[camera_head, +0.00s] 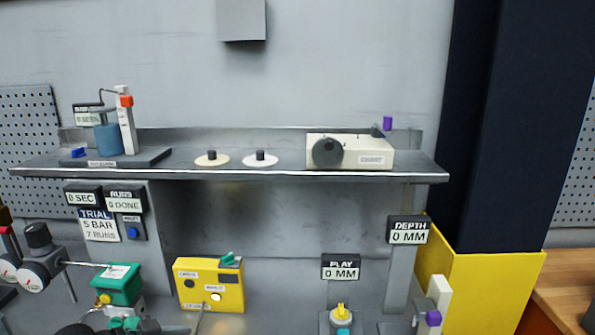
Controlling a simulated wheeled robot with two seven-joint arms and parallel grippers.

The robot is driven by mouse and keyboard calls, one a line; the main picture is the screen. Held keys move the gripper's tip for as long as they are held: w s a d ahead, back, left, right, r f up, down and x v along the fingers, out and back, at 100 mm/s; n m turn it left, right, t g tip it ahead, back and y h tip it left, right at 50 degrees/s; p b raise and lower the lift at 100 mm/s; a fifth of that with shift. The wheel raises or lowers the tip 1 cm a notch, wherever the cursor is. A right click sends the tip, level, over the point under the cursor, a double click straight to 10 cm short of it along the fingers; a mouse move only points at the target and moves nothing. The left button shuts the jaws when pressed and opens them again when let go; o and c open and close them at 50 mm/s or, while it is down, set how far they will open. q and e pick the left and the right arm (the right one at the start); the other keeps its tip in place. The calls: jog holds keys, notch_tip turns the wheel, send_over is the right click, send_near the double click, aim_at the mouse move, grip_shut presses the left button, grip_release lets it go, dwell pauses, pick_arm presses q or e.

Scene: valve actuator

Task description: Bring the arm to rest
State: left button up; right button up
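Neither of my grippers shows in the head view, so their openings are hidden. A green valve actuator (119,285) stands at the lower left, with an orange-yellow knob on its near side. A thin metal rod runs from it to a round gauge with a black knob (37,235) at the left. A yellow box (210,286) with a green lever on top, a dark round spot and a light button stands right of the actuator. I cannot tell which thing the task's arm is.
A grey shelf (230,173) crosses the view. It carries a blue cylinder (108,139), two knobbed discs (212,160) and a cream box (365,152) with a dark dial. Displays read "PLAY 0 MM" (341,267) and "DEPTH 0 MM" (409,230). A yellow-and-black pillar (490,290) stands right.

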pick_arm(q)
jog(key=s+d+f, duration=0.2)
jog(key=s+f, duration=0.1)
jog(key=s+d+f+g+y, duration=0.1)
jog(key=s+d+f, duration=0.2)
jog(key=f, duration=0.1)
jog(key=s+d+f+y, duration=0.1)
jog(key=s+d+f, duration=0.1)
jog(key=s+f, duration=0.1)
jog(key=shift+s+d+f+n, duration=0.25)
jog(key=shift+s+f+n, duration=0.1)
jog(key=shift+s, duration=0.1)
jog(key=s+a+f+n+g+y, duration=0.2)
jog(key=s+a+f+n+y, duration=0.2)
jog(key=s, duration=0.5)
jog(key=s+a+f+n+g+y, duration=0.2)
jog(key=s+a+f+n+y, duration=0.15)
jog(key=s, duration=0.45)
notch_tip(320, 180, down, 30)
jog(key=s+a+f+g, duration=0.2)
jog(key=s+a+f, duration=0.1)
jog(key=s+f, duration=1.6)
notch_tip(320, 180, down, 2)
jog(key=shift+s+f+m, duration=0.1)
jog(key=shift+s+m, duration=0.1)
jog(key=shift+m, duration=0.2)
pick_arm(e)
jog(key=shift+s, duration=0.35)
